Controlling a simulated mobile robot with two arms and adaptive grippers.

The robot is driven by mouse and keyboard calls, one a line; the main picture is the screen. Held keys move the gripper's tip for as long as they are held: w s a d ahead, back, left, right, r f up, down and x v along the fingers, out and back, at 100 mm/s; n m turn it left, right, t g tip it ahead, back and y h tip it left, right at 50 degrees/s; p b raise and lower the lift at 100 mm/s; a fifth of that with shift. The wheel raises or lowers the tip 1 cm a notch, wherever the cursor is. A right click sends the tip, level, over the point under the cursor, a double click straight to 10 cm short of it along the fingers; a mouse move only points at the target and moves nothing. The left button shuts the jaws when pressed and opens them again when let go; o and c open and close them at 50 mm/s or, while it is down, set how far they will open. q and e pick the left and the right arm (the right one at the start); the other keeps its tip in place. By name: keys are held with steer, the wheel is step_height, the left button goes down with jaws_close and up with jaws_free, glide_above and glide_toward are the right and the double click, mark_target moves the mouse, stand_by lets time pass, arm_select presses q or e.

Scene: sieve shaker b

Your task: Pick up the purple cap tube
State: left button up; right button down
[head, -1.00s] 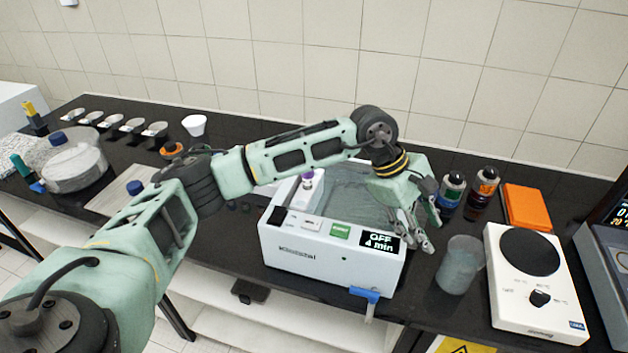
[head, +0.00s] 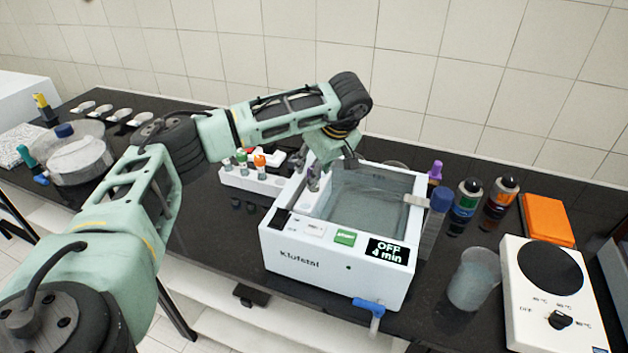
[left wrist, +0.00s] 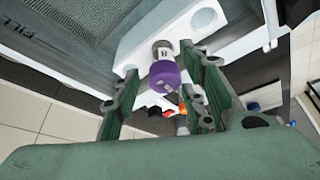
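The purple cap tube (left wrist: 165,75) stands in a white holder with round holes (left wrist: 135,48) at the water bath's edge. In the left wrist view its purple cap faces me. My left gripper (left wrist: 163,92) is open, with one green finger on either side of the tube; the right-hand finger looks closer to it. In the head view my left gripper (head: 314,178) is at the left inner side of the white water bath (head: 330,262) and hides the tube. Whether a finger touches it I cannot tell. My right gripper is not in view.
A white rack (head: 250,184) with green- and orange-capped tubes stands left of the bath. A blue-capped tube (head: 436,222), another purple-topped item (head: 436,170), two dark bottles (head: 466,198), a beaker (head: 473,280) and a hot plate (head: 555,300) stand to the right.

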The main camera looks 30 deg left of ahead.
arm_select(q)
steer(key=shift+w+a+f, duration=0.1)
steer(key=shift+a+f, duration=0.1)
steer(key=shift+f, duration=0.45)
steer(key=shift+r, duration=0.1)
jaws_close()
